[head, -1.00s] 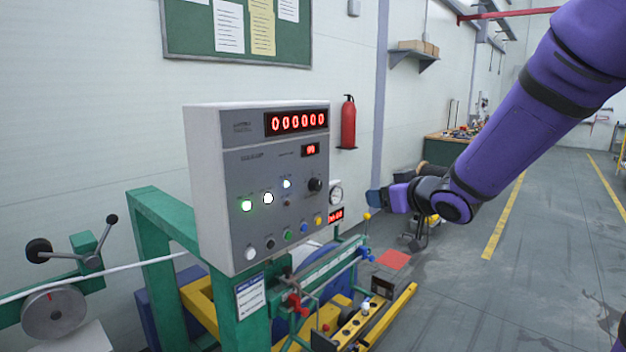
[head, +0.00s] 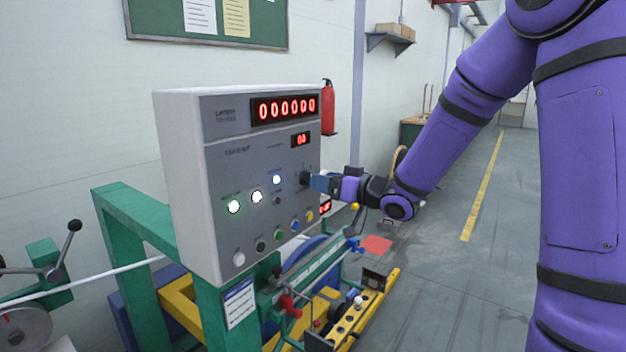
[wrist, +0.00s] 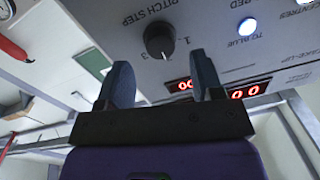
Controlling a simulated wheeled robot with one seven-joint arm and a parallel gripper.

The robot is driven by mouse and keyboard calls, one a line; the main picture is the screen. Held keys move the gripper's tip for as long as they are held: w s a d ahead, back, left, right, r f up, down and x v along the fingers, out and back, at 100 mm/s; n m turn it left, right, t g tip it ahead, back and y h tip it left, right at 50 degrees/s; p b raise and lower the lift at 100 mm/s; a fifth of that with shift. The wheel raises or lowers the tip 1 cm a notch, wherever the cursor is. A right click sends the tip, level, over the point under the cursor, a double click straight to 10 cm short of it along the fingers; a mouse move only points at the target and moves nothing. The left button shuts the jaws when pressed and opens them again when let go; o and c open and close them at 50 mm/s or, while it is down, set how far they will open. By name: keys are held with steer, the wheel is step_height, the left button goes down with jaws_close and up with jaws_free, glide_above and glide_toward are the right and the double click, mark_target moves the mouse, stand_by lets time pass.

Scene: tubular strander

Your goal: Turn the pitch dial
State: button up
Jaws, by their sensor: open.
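The pitch dial (wrist: 158,40) is a round dark knob on the grey control panel. In the wrist view it sits under the words "PITCH STEP", with a small pale mark on its lower edge. In the head view the dial (head: 305,178) is at the panel's right side, partly covered by my gripper (head: 320,183). In the wrist view my gripper (wrist: 160,78) is open, its two blue fingers apart and the gap between them lined up with the dial. Nothing is between the fingers. Whether a fingertip touches the panel I cannot tell.
The control box (head: 180,180) carries red displays (head: 284,108), lit lamps (head: 234,207) and a lower row of coloured buttons (head: 279,234). A green frame (head: 140,215) stands below it. A fire extinguisher (head: 328,108) hangs behind. Floor at right is open.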

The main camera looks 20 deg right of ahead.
mark_target(308, 179)
steer(key=shift+x, duration=1.9)
steer(key=c, duration=0.9)
